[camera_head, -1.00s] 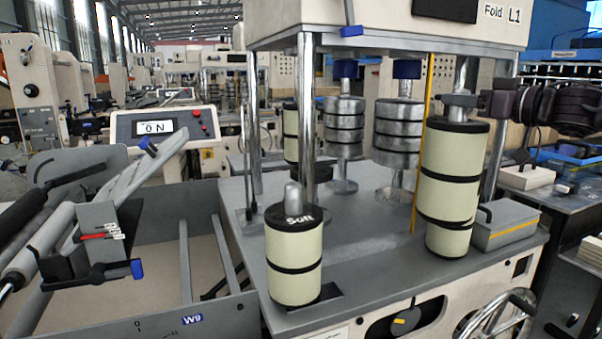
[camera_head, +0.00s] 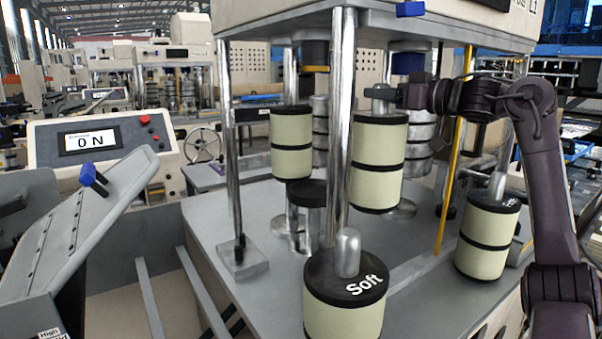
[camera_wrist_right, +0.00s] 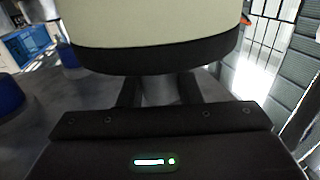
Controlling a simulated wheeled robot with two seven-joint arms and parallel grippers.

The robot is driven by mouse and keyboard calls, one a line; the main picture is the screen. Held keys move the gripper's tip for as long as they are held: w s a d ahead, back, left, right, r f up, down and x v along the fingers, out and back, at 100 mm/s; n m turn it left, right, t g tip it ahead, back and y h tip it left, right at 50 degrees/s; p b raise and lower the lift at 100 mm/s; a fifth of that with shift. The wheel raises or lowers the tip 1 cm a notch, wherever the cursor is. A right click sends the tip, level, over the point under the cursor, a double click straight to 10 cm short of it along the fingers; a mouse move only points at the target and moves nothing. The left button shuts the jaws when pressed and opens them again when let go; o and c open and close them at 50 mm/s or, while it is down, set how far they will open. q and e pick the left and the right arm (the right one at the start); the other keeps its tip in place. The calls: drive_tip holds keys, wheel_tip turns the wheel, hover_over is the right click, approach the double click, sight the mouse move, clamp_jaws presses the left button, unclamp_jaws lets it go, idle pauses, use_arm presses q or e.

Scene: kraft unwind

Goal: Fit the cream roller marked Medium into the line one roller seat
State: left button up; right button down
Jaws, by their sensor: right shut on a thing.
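A cream roller with black bands (camera_head: 376,165) hangs upright from my right gripper (camera_head: 384,94), which is shut on its top stub. It is above the machine deck, partly behind a steel post; its marking is not readable. It fills the top of the right wrist view (camera_wrist_right: 150,22). A roller marked Soft (camera_head: 345,300) stands in front. Another cream roller (camera_head: 486,238) stands at right, its label unreadable. A further cream roller (camera_head: 291,140) shows behind. A black round pedestal (camera_head: 307,192) is on the deck; I cannot tell whether it is the seat. My left gripper is out of view.
Steel posts (camera_head: 343,110) and a yellow rod (camera_head: 453,150) stand around the work space. A dark holder with a yellow band (camera_head: 315,54) hangs under the machine's top. Steel rollers (camera_head: 420,135) stand behind. A control panel (camera_head: 95,145) is at left.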

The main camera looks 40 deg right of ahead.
drive_tip(key=w+a+p, duration=0.2)
drive_tip(key=w+p, duration=1.1)
drive_tip(key=w, duration=0.4)
drive_tip(key=shift+w+a+f, duration=0.15)
drive_tip(key=shift+a+f, duration=0.15)
drive_tip(key=shift+f, duration=0.15)
drive_tip(key=c, duration=1.4)
unclamp_jaws()
drive_tip(key=shift+f, duration=0.25)
drive_tip(key=o, duration=0.4)
drive_tip(key=shift+a, duration=0.1)
drive_tip(key=shift+c, duration=0.2)
